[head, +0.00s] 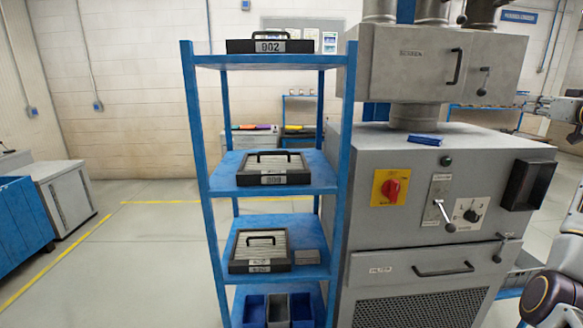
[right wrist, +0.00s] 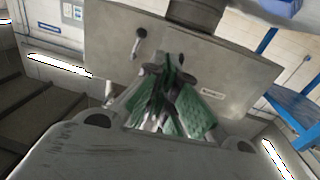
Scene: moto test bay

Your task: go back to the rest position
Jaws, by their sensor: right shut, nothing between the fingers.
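My left gripper is not in the head view.
A blue shelf rack (head: 199,165) left of the machine bears black-framed filter cases (head: 273,168) and small bins (head: 277,308). A small blue object (head: 426,140) lies on the machine's ledge. A blue bin (head: 22,225) stands far left. Floor between is clear.

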